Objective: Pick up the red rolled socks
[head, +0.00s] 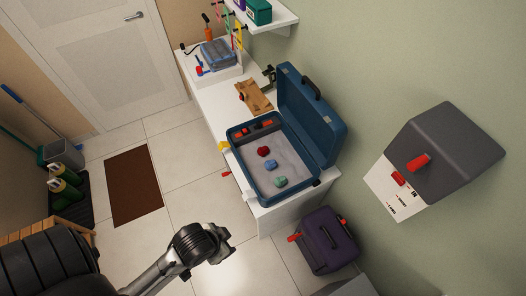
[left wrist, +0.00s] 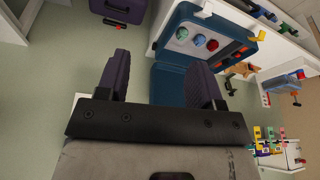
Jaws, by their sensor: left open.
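The red rolled socks (head: 263,151) lie in the open blue suitcase (head: 246,178) on the white bench, at the upper end of a row with blue rolled socks (head: 270,164) and teal rolled socks (head: 280,182). In the left wrist view the red socks (left wrist: 213,45) lie beyond the fingers, farthest right of the three. My left gripper (head: 222,244) is open and empty, below and left of the suitcase in the head view, well apart from the socks. Its two dark fingers (left wrist: 161,82) show wide apart in the left wrist view. My right gripper is not in view.
The suitcase lid (head: 306,118) stands open on the right. A wooden board (head: 254,97) and a tray with a blue item (head: 215,55) sit farther along the bench. A purple suitcase (head: 322,240) is on the floor. A grey box (head: 440,150) is on the wall.

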